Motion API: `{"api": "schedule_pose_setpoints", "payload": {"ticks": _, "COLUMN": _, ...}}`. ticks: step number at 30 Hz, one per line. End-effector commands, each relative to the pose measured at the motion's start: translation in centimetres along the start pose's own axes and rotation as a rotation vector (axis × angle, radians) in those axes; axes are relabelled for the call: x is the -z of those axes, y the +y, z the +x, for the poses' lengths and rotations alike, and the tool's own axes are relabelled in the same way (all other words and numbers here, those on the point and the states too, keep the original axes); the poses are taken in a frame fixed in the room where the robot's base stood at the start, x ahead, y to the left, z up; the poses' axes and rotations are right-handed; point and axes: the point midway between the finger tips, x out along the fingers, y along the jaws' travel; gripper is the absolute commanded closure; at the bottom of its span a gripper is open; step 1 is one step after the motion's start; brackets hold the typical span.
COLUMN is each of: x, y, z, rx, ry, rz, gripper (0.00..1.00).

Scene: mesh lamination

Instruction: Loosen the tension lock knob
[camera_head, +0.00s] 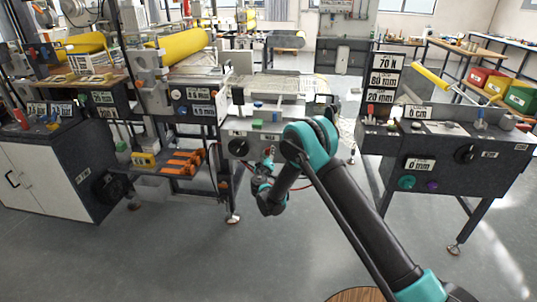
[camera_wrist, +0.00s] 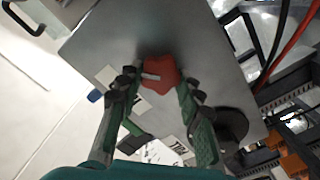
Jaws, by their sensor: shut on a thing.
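The tension lock knob is a red lobed knob (camera_wrist: 162,70) with a pale bar mark on its face, in the wrist view on a grey metal panel (camera_wrist: 120,40). My gripper (camera_wrist: 160,84) has its green and black fingers on either side of the knob and is shut on it. In the head view my gripper (camera_head: 262,174) is low in front of the middle machine (camera_head: 245,135), below its control panel; the knob is mostly hidden there by my arm.
A black round knob (camera_wrist: 231,124) sits beside the right finger in the wrist view. Red and black cables (camera_wrist: 285,42) run at upper right. Orange parts (camera_head: 184,162) lie on a low shelf to the left. A console (camera_head: 450,150) stands at right. Open floor lies in front.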

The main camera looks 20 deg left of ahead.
Motion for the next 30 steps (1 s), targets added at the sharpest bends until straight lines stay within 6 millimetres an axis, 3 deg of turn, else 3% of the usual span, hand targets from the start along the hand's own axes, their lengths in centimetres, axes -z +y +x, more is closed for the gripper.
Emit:
{"api": "schedule_pose_setpoints", "payload": {"ticks": 18, "x": -0.07, "y": -0.37, "z": -0.14, "rx": 0.002, "ry": 0.001, "rz": -0.572, "gripper": 0.93}}
{"api": "schedule_pose_setpoints", "payload": {"ticks": 30, "x": -0.14, "y": -0.47, "z": -0.16, "rx": 0.002, "ry": 0.001, "rz": -0.822, "gripper": 0.93}}
